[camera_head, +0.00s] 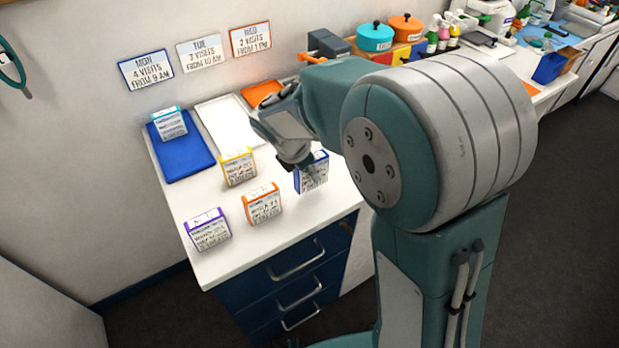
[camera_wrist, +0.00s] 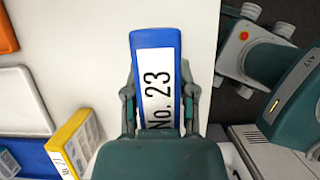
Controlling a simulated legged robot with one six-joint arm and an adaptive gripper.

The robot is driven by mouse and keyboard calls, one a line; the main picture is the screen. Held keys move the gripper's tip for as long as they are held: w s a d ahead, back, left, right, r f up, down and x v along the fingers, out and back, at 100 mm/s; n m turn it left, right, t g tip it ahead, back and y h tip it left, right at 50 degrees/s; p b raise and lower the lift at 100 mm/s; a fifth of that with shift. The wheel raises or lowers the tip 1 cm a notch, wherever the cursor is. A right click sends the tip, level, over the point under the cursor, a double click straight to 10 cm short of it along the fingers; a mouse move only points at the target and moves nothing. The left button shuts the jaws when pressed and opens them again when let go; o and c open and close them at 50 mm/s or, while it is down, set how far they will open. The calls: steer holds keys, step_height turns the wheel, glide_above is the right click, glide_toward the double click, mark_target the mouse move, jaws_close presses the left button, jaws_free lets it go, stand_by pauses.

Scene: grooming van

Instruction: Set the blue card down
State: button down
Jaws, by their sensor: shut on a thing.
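The blue card (camera_head: 312,172) is a block-like card with a blue edge and printed front, near the right edge of the white counter. In the wrist view its top (camera_wrist: 155,55) reads "No. 23". My gripper (camera_head: 305,166) is shut on it from above, a finger on each side in the wrist view (camera_wrist: 160,108). I cannot tell whether its base touches the counter. A teal card (camera_head: 170,124) stands on the blue tray (camera_head: 188,157). The white tray (camera_head: 212,113) looks empty; the orange tray (camera_head: 258,90) is partly hidden by my arm.
Yellow (camera_head: 238,168), orange (camera_head: 262,204) and purple (camera_head: 208,230) cards stand on the counter (camera_head: 185,195), left of the blue one. Wall signs read MON (camera_head: 146,70), TUE (camera_head: 202,53) and WED (camera_head: 250,39). Pots and bottles stand at the back.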

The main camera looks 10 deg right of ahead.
mark_target(309, 179)
steer(key=shift+w+f, duration=0.4)
steer(key=shift+f, duration=1.5)
steer(key=shift+f, duration=0.1)
steer(key=shift+c, duration=2.1)
jaws_free()
